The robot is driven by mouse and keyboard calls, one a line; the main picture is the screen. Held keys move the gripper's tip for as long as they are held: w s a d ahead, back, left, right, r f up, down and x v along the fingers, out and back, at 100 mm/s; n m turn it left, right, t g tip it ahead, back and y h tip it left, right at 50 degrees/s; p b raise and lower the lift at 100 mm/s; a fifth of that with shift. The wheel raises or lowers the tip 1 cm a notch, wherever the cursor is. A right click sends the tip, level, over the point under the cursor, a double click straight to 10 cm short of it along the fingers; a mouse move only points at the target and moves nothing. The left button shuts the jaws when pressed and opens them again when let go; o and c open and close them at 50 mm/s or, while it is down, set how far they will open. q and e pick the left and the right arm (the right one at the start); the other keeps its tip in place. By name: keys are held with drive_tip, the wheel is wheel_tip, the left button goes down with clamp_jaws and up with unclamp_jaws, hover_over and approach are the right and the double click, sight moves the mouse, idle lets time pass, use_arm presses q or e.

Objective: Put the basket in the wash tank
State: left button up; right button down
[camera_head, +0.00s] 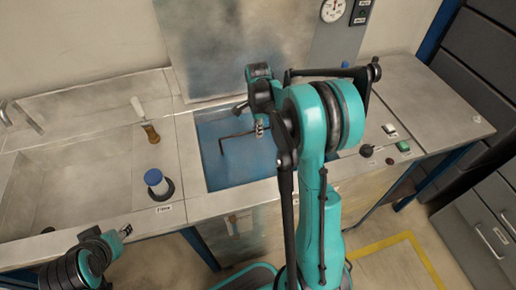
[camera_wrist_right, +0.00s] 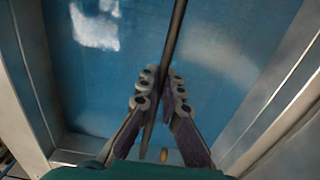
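The wash tank (camera_head: 212,178) is the rectangular opening in the middle of the steel bench, filled with blue liquid. A thin dark bent bar, the basket's handle (camera_head: 233,136), shows over the blue surface; I cannot make out the basket's body. My right gripper (camera_head: 260,130) is over the tank, partly hidden by my own arm. In the right wrist view its fingers (camera_wrist_right: 160,90) are closed around the dark handle (camera_wrist_right: 176,35), with blue liquid below. My left gripper (camera_head: 124,231) is low at the left, in front of the bench; its fingers are too small to read.
An empty steel basin (camera_head: 85,175) lies left of the tank. A blue-capped knob (camera_head: 155,179) and a brown fitting (camera_head: 151,134) stand between them. An upright steel panel (camera_head: 240,45) rises behind the tank. Small switches (camera_head: 390,130) sit on the bench at right.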

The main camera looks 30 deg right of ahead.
drive_tip(key=shift+f+b, duration=0.9)
drive_tip(key=shift+f, duration=1.9)
drive_tip(key=c, duration=1.7)
unclamp_jaws()
